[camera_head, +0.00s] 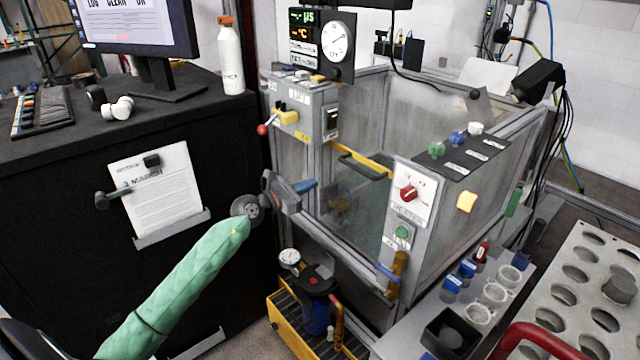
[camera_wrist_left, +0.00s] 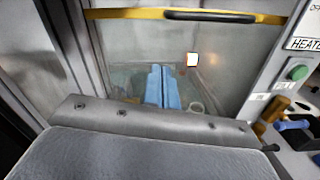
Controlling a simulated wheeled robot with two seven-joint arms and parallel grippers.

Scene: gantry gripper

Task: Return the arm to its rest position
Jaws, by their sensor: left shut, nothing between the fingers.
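My left arm, in a green sleeve (camera_head: 175,290), comes in from the lower left of the head view. My left gripper (camera_head: 308,185) has blue fingers and is shut and empty, in front of the grey tank's window (camera_head: 355,205). In the left wrist view the blue fingers (camera_wrist_left: 162,88) lie together and point at the clear pane below the yellow bar (camera_wrist_left: 130,14). I cannot tell whether they touch the pane. My right gripper does not show.
A panel with a red knob (camera_head: 408,193) stands right of the window. A yellow machine with a gauge (camera_head: 289,259) is below the gripper. A black cabinet (camera_head: 60,230) is at left. Vials (camera_head: 451,288) and a holed rack (camera_head: 570,252) are at lower right.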

